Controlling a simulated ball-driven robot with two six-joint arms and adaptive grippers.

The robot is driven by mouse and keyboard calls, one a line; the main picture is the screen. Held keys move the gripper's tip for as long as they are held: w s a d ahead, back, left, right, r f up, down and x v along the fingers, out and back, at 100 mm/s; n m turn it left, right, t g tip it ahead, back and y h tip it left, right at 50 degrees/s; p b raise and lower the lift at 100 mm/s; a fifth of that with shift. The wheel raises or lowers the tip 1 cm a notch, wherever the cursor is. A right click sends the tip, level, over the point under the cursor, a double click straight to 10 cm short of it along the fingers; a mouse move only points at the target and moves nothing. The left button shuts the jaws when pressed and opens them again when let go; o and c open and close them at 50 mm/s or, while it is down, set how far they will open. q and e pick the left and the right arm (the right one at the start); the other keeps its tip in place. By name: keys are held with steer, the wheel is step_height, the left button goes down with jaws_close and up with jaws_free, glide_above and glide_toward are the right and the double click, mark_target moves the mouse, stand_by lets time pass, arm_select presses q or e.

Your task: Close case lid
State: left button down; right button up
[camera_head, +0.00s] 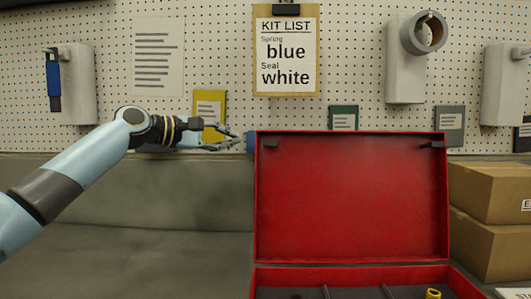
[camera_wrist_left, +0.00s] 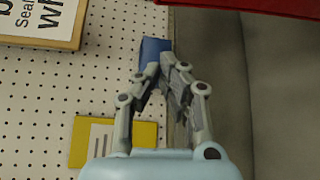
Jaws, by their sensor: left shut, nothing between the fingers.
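The red case stands at the right of centre in the head view, its lid (camera_head: 352,197) upright and open. The case base (camera_head: 464,284) shows only in part at the bottom edge, with dark dividers and a small yellow part (camera_head: 433,294) inside. The lid's red edge also shows at the top right of the left wrist view (camera_wrist_left: 265,6). My left gripper (camera_head: 238,141) is shut and empty, just left of the lid's upper left corner. Its fingers also show in the left wrist view (camera_wrist_left: 165,75). Whether it touches the lid I cannot tell. My right gripper is not in view.
Cardboard boxes (camera_head: 488,243) stand to the right of the case. A pegboard behind holds a kit list (camera_head: 287,50), grey holders (camera_head: 405,75) and a yellow card (camera_head: 209,108). A blue object (camera_head: 250,142) is beside the lid corner. The grey surface left of the case is clear.

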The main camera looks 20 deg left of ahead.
mark_target(262, 139)
arm_select(q)
steer(key=w+d+p, duration=0.1)
steer(key=d, duration=0.1)
steer(key=w+d+p, duration=0.1)
steer(key=w+d, duration=0.1)
steer(key=w+d+p, duration=0.2)
steer(key=shift+w+f, duration=0.15)
steer(key=shift+f, duration=0.2)
steer(key=shift+s+d, duration=0.2)
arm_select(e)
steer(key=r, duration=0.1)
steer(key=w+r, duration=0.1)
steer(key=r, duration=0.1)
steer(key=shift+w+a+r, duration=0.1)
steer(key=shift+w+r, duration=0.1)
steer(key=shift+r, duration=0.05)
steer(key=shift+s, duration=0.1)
